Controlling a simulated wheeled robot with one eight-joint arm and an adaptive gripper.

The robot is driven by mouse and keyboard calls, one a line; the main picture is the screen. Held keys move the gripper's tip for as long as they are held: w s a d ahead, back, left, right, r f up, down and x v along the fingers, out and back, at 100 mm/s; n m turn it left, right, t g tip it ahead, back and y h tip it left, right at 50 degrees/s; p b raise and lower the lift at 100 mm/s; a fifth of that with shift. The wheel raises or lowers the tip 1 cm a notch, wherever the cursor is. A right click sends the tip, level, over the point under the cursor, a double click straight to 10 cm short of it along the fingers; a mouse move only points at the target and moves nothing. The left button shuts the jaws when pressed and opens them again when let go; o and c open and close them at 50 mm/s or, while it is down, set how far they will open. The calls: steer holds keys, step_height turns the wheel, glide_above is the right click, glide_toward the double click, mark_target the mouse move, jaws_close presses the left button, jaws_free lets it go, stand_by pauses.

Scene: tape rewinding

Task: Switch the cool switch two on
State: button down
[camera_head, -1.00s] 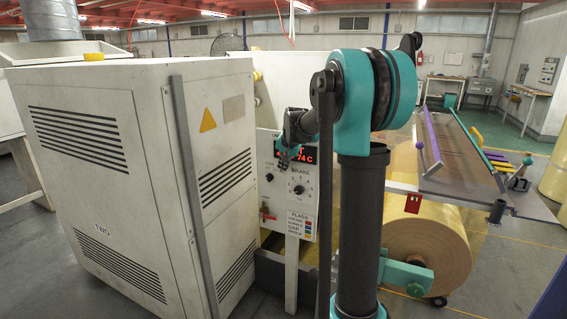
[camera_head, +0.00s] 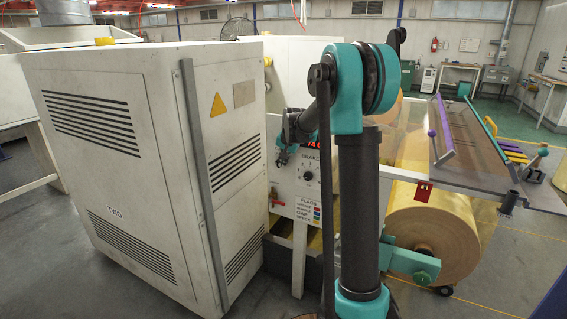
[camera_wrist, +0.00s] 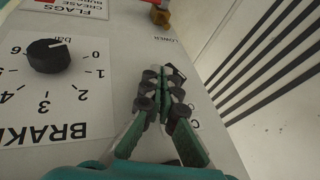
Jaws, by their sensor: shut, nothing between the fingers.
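The white control panel (camera_head: 283,185) stands beside the cabinet marked TWO. My gripper (camera_head: 281,160) is at the panel's upper left, beside the red display (camera_head: 314,144). In the wrist view, my gripper (camera_wrist: 166,78) has its fingers together and empty, close in front of the panel face. A small dark piece (camera_wrist: 177,71) shows just beyond the fingertips; it may be the cool switch, but I cannot tell its position or whether the fingers touch it. The fingers partly cover a label there.
A black brake knob (camera_wrist: 48,56) with a number scale is beside my gripper. A red and brass valve (camera_wrist: 160,14) is near the LOWER label. The vented white cabinet (camera_head: 120,120) stands close on the left. A large yellow roll (camera_head: 432,235) is at right.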

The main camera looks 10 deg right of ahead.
steer(key=shift+a+f+t+y, duration=0.1)
steer(key=shift+f+t+y, duration=0.15)
steer(key=shift+t+y, duration=0.15)
steer(key=shift+f+m+t+y, duration=0.2)
steer(key=shift+t+y, duration=0.3)
steer(key=shift+y, duration=0.1)
steer(key=shift+f+m+t+y, duration=0.15)
steer(key=shift+m+t+y, duration=0.05)
steer(key=shift+t+y, duration=0.35)
steer(key=shift+r, duration=0.8)
